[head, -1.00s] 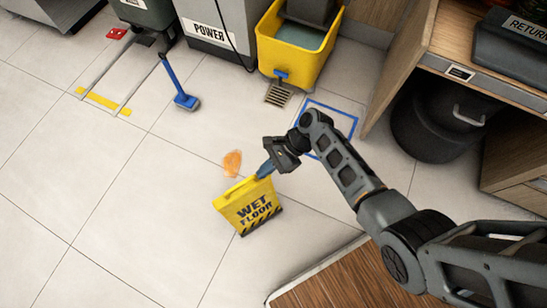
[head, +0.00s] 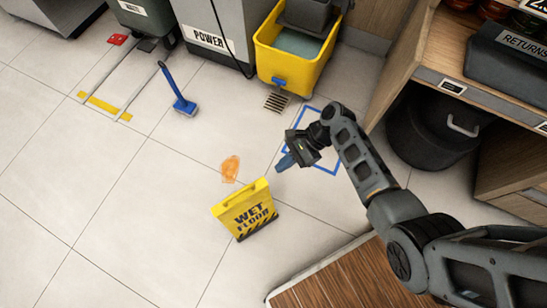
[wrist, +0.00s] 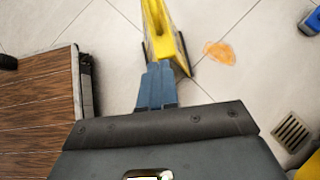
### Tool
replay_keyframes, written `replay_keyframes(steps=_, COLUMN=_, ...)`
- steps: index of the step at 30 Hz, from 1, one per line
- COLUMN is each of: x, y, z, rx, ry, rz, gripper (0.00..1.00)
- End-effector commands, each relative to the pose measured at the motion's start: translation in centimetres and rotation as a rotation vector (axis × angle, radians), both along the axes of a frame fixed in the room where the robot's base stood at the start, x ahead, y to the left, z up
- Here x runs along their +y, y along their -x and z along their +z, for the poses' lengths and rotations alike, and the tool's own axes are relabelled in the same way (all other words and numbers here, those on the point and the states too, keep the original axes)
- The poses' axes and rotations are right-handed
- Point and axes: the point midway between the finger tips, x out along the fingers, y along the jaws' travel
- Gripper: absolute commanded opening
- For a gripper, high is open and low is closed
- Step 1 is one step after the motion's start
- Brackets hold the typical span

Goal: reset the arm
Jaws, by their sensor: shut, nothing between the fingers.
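My gripper (head: 283,163) is above the floor to the upper right of the yellow wet floor sign in the head view. Its blue fingers are together with nothing between them. They also show in the wrist view (wrist: 156,88), pointing toward the sign. The yellow wet floor sign (head: 245,212) stands upright on the tiles. In the wrist view the sign (wrist: 163,40) is seen from above, beyond the fingertips. A gap shows between the fingers and the sign in the head view. An orange spill (head: 230,168) lies on the floor behind the sign.
A yellow mop bucket (head: 290,75) stands at the back beside a floor drain (head: 277,102). A blue square outline (head: 338,172) is partly hidden by my arm. A wooden counter (head: 430,70) is at the right.

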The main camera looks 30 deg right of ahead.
Motion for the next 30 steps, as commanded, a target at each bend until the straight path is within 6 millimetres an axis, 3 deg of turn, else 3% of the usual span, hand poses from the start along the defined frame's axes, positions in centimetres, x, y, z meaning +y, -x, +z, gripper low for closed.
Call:
replay_keyframes(steps=1, x=-0.7, y=0.0, z=1.0, rx=0.000, ry=0.000, rz=-0.003, gripper=0.00)
replay_keyframes(steps=7, x=-2.7, y=0.0, z=2.8, rx=-0.001, ry=0.000, rz=-0.001, gripper=0.00)
replay_keyframes(steps=20, x=-3.4, y=0.1, z=3.3, rx=-0.003, ry=0.003, rz=0.001, gripper=0.00)
replay_keyframes(steps=25, x=-3.7, y=2.5, z=1.5, rx=-0.070, ry=0.088, rz=0.017, gripper=0.00)
replay_keyframes(steps=30, x=-4.8, y=7.2, z=-0.9, rx=-0.241, ry=0.285, rz=0.081, gripper=0.00)
